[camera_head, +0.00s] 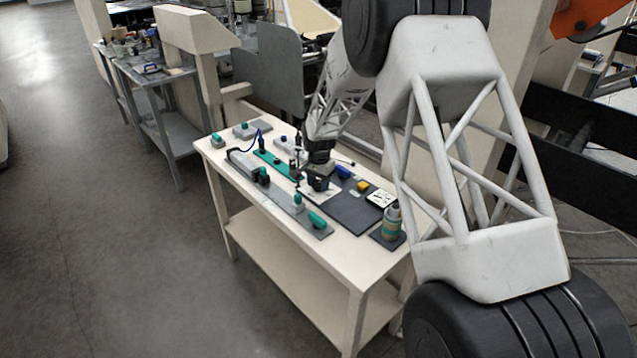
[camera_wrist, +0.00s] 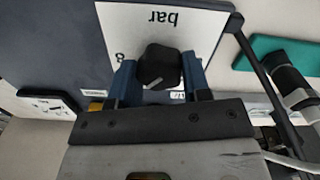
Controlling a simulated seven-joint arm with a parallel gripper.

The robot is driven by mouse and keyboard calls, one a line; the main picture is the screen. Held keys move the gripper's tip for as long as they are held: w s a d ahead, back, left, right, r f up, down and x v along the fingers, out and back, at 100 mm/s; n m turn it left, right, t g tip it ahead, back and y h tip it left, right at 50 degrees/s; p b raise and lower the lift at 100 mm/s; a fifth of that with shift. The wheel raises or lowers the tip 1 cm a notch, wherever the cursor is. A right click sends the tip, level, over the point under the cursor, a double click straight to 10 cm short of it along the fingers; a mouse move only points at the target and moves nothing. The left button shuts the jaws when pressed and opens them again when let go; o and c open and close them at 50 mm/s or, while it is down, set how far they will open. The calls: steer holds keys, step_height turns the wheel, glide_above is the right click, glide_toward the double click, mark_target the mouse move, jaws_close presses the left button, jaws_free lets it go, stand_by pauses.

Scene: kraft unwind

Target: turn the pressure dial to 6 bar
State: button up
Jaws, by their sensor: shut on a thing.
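The pressure dial's black knob (camera_wrist: 158,62) stands on a white plate (camera_wrist: 116,24) with "bar" printed on it, upside down in the wrist view. My gripper (camera_wrist: 160,78) has its blue fingers on both sides of the knob and is shut on it. A figure that looks like an 8 shows beside the left finger. The rest of the scale is mostly hidden by the knob and fingers, so the setting cannot be read. In the head view my gripper (camera_head: 318,182) is down at the white plate (camera_head: 324,194) on the bench.
The dial plate lies on a dark panel (camera_head: 352,216) on a pale bench (camera_head: 330,254). A yellow button (camera_head: 363,186), a blue part (camera_head: 343,172) and a banded bottle (camera_head: 391,222) stand to the right. Teal-handled fixtures (camera_head: 317,220) stand in front.

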mark_target(318, 182)
steer(key=o, duration=0.9)
steer(key=shift+r, duration=3.95)
